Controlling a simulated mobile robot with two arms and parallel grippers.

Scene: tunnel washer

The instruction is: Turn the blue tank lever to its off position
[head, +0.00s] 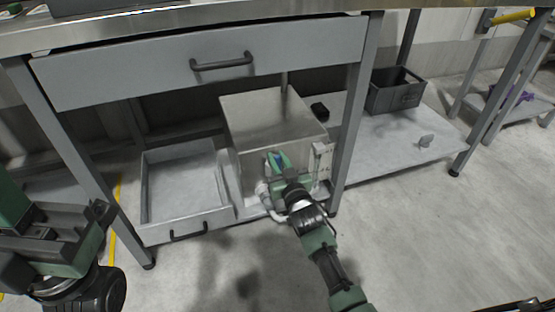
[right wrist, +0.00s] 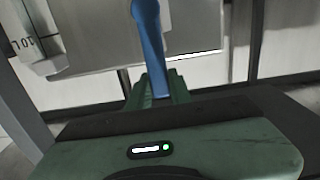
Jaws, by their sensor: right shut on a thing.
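The metal tank (head: 265,115) is a box on the low shelf under the workbench. Its blue lever (head: 278,157) is on the front, mostly hidden by my right gripper (head: 280,162). In the right wrist view the blue lever (right wrist: 150,40) stands nearly upright, its lower end between the green fingers of my right gripper (right wrist: 158,90). The right gripper is shut on the lever. My left gripper (head: 75,225) is at the left edge, in front of the bench and away from the tank; its jaw opening is unclear.
A level gauge (head: 321,162) marked 10L is right of the lever. Left of the tank is an open low drawer (head: 187,228); a closed upper drawer (head: 130,80) is above. A bench leg (head: 355,110) stands right of the tank. A dark crate (head: 395,97) is further right. The floor in front is clear.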

